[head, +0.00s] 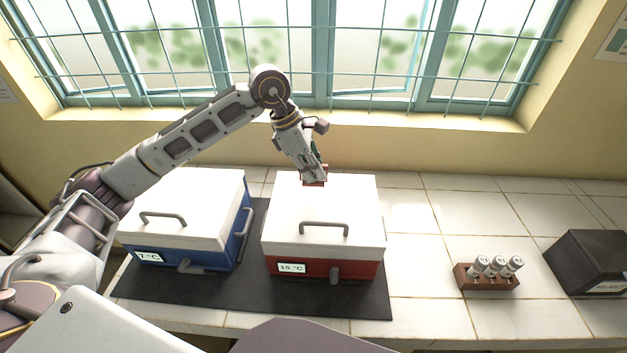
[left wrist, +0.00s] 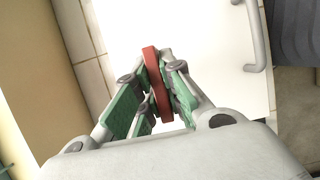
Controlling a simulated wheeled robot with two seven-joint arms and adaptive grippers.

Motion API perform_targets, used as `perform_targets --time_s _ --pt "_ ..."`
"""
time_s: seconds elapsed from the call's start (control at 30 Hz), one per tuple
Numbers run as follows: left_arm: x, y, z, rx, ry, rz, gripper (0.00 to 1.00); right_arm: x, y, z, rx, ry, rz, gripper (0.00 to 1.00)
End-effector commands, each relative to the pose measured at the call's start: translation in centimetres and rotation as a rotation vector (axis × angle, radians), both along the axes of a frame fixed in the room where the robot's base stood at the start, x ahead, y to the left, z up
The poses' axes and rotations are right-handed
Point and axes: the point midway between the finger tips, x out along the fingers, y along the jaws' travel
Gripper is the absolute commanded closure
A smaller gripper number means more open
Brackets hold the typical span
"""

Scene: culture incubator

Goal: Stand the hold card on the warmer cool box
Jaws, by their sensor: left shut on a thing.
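The red-brown hold card (head: 315,182) is at the back of the white lid of the red cool box (head: 323,210). This box's label reads 15 °C. My left gripper (head: 315,174) is shut on the card. The left wrist view shows the card (left wrist: 156,84) edge-on between the green finger pads, over the white lid (left wrist: 210,50). I cannot tell whether the card's lower edge touches the lid. The blue cool box (head: 185,210) to the left has a white lid and a label that reads 7 °C. My right gripper is not in view.
Both boxes stand on a dark mat (head: 350,305) on a tiled counter. A brown rack (head: 488,281) with several capped tubes is to the right, and a dark box (head: 590,262) is at the far right. Barred windows are behind.

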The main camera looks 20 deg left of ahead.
Motion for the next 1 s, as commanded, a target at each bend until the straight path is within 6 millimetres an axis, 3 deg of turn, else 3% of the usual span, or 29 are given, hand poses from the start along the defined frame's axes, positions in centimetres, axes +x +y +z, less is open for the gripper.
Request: perform_targets --time_s 0.27,0.6,1.0 --pt "0.0 0.0 -0.6 0.0 0.001 0.001 1.0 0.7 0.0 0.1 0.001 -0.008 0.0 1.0" --pt "-0.1 0.0 -3.6 0.0 0.002 -0.001 1.0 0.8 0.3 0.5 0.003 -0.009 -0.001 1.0" --pt "0.0 0.0 -3.8 0.0 0.0 0.0 1.0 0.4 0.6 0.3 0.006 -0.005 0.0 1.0"
